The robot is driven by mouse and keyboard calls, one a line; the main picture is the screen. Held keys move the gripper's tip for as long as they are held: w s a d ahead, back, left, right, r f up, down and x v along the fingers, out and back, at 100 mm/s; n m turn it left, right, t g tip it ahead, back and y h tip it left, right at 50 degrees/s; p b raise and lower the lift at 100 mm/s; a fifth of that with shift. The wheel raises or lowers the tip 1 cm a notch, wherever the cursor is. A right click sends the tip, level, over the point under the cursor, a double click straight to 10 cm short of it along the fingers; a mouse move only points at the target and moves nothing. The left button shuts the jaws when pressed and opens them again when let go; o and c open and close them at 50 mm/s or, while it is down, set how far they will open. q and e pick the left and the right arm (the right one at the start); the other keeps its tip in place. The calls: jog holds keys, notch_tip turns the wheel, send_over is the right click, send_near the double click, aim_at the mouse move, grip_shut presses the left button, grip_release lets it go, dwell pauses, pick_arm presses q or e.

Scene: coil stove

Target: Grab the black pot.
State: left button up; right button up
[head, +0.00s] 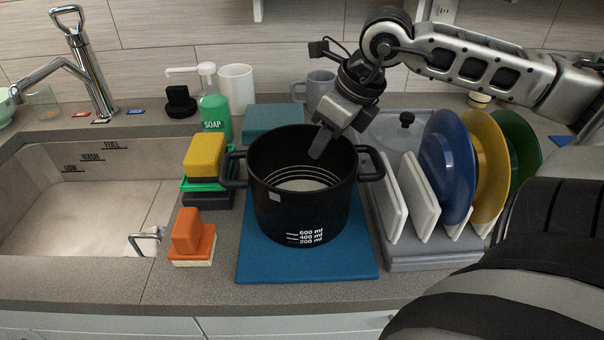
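The black pot (275,214) stands upright on a blue mat (258,264) in the middle of the counter. It has a handle on each side and white volume marks on its front; the inside that shows looks empty. My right gripper (318,150) reaches in from the right and points down over the pot's back right rim, near the right handle. Its fingers overlap in this view, so whether they are apart, or touch the rim, is unclear. My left gripper is not in view.
A dish rack (430,262) with blue, yellow and green plates stands close on the right. Sponges (205,155), an orange brush (190,236) and a green soap bottle (215,118) are on the left, beside the sink (80,215). A grey mug (319,88) stands behind.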

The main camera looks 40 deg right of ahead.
jog(key=shift+x, duration=1.05)
jog(key=shift+c, duration=0.3)
grip_shut()
jog(key=shift+r, duration=0.1)
jog(key=shift+r, duration=0.1)
